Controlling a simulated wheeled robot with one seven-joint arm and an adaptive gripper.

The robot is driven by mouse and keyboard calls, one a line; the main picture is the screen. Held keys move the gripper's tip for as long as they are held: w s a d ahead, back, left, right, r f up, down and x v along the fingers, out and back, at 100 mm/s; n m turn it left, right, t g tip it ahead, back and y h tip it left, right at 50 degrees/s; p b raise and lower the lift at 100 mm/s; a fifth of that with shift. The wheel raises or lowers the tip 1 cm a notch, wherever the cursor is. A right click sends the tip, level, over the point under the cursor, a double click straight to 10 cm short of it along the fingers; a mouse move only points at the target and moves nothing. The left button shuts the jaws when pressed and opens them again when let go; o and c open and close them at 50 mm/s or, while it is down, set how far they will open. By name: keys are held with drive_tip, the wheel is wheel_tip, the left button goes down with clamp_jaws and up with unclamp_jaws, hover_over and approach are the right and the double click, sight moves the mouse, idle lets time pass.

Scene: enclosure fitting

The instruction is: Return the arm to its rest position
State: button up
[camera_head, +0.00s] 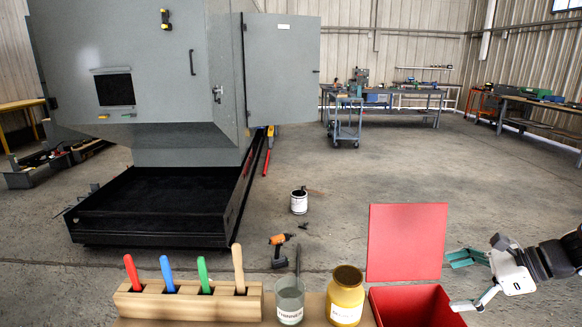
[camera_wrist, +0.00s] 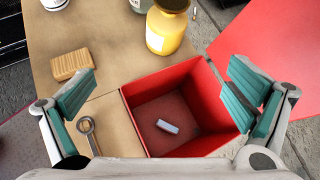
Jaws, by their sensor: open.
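My gripper (camera_head: 457,283) is at the right edge of the head view, its teal-padded fingers spread apart with nothing between them. It is at the right side of the open red box (camera_head: 408,303), whose red lid (camera_head: 406,242) stands raised behind. In the wrist view my gripper (camera_wrist: 165,92) has one finger at each side of the picture, with the red box (camera_wrist: 203,70) between and beyond them. A small pale block (camera_wrist: 167,127) lies on the box floor. Most of my arm is out of view.
A yellow jar (camera_head: 346,298), a glass jar (camera_head: 289,300) and a wooden rack (camera_head: 190,302) of coloured handles stand left of the box. The wrist view shows a tan block (camera_wrist: 72,64) and a ring-ended metal tool (camera_wrist: 89,132). A grey cabinet (camera_head: 150,70) stands behind; open floor lies right.

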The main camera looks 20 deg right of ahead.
drive_tip(key=s+a+r+n+g+h, duration=0.1)
drive_tip(key=a+r+n+g, duration=0.1)
drive_tip(key=a+r+n, duration=0.3)
drive_tip(key=s+a+r+n+g+h+p, duration=0.15)
drive_tip(key=a+n, duration=0.25)
drive_tip(key=a, duration=0.4)
drive_tip(key=s+a+r+n+g+h, duration=0.1)
drive_tip(key=a+r+n+g, duration=0.1)
drive_tip(key=a+r+n, duration=0.3)
drive_tip(key=s+a+r+n+t+h, duration=0.2)
drive_tip(key=s+a+r+n+h, duration=0.2)
drive_tip(key=s+a+n, duration=0.5)
drive_tip(key=shift+s+a+r+n+p, duration=0.25)
drive_tip(key=shift+s+r+n+p, duration=0.1)
drive_tip(key=shift+s+r+n, duration=0.75)
drive_tip(key=shift+w+f, duration=0.15)
drive_tip(key=shift+f, duration=0.05)
